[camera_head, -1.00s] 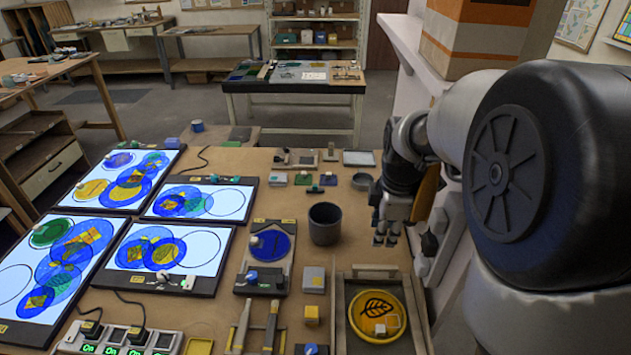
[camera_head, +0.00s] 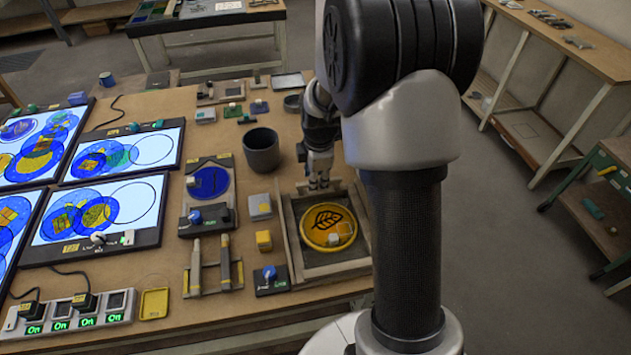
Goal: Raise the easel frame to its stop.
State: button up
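A wooden frame (camera_head: 292,238), which I take to be the easel frame, lies low and looks flat at the table's front right. A round yellow glass disc with a dark leaf outline (camera_head: 327,225) lies inside it, with a small pale block (camera_head: 341,230) on the disc. My gripper (camera_head: 318,183) points down at the frame's far edge. Its fingers are small and dark in this view. I cannot tell whether they touch the edge or how far apart they are. My arm hides part of the frame's right side.
A dark grey cup (camera_head: 262,150) stands left of my gripper. A grey block (camera_head: 260,207), a yellow block (camera_head: 264,240) and a small box with a blue knob (camera_head: 271,280) stand left of the frame. Lit panels (camera_head: 120,195) fill the table's left.

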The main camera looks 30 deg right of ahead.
jog(key=shift+w+f, duration=0.1)
jog(key=shift+f, duration=0.4)
grip_shut()
dwell(0.5)
